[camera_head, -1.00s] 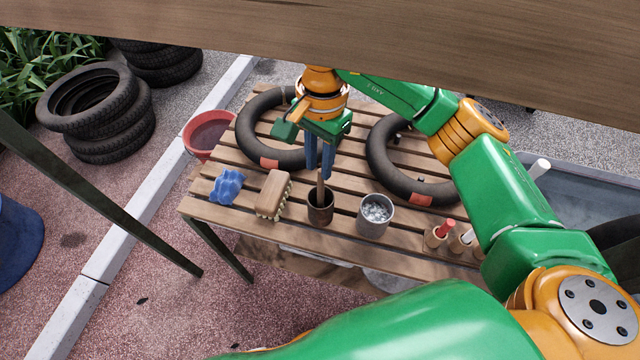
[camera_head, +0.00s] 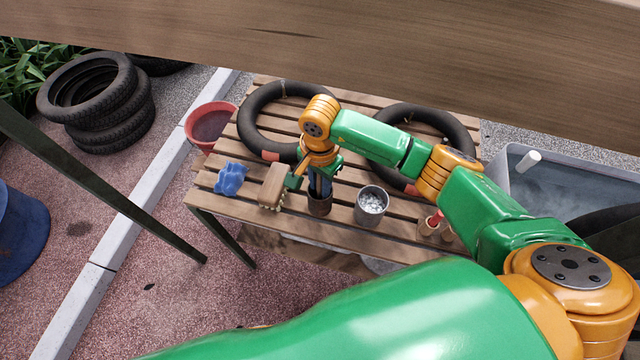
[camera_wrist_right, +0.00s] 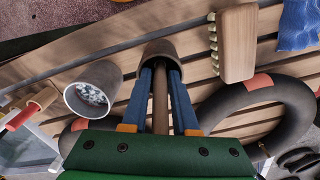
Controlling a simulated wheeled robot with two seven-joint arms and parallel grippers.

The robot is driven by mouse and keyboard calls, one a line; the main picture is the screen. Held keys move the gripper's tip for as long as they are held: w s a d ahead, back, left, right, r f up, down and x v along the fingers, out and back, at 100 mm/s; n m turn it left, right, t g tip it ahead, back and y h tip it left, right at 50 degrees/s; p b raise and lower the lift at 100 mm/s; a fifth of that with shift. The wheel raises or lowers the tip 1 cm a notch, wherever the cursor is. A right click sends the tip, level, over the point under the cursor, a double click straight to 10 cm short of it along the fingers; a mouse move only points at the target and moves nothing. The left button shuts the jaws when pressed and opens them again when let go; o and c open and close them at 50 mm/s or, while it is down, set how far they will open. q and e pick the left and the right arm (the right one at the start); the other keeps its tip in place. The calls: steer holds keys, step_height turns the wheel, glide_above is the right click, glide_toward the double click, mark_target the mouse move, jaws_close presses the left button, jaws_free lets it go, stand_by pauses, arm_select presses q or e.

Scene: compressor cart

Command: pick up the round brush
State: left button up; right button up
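A thin brown handle (camera_wrist_right: 160,100), likely the round brush's, stands upright in a dark brown cup (camera_head: 320,208). The cup also shows in the right wrist view (camera_wrist_right: 158,50). Any brush head is hidden inside the cup. My right gripper (camera_head: 319,190) points down at the cup. In the right wrist view, its two blue fingers (camera_wrist_right: 161,75) stand either side of the handle, with gaps between, and their tips reach the cup's mouth. It looks open, not closed on the handle. In the head view, the fingers mostly cover the handle. My left gripper is not in view.
A metal cup of pale bits (camera_head: 371,205) stands close right. Two dark tubes (camera_head: 246,125) (camera_head: 465,135) lie behind on the slatted table. A wooden beam (camera_head: 400,60) crosses above.

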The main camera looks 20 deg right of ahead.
jaws_close()
